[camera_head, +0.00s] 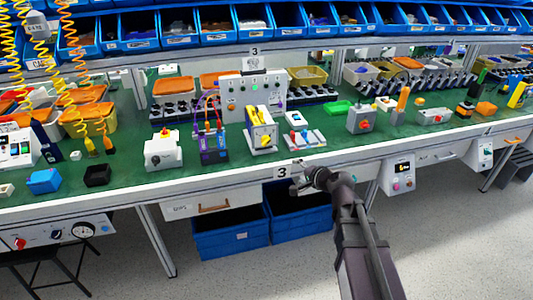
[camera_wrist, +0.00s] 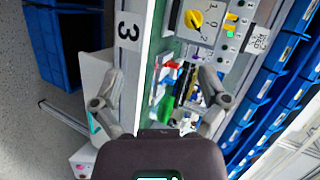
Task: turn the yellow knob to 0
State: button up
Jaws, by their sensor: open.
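The yellow knob (camera_wrist: 194,18) shows at the top of the wrist view, on a pale grey control panel (camera_wrist: 212,45). Small printed marks surround the knob, but its exact pointing is too small to read. In the head view I cannot make out the yellow knob on the upright panel (camera_head: 240,90) at the back of the bench. My gripper (camera_head: 315,178) is in front of the bench edge, near the label 3, well apart from the panel. In the wrist view my gripper (camera_wrist: 160,78) has its fingers wide apart with nothing between them.
Blue bins (camera_head: 180,35) line the back. Blue crates (camera_head: 230,232) stand under the bench.

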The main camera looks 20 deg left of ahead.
aim_at(267, 143)
jog(key=w+a+f+m+t+b, duration=0.2)
jog(key=w+a+m+t+b, duration=0.3)
jog(key=m, duration=0.8)
jog(key=a+t+b, duration=0.2)
jog(key=a+b, duration=0.1)
jog(key=b, duration=0.1)
jog(key=shift+a+f+m+h, duration=0.35)
jog(key=shift+m+h, duration=0.05)
jog(key=shift+w+a, duration=0.1)
jog(key=shift+w, duration=0.1)
jog(key=x, duration=1.3)
jog(key=shift+w+a, duration=0.2)
jog(key=c, duration=1.2)
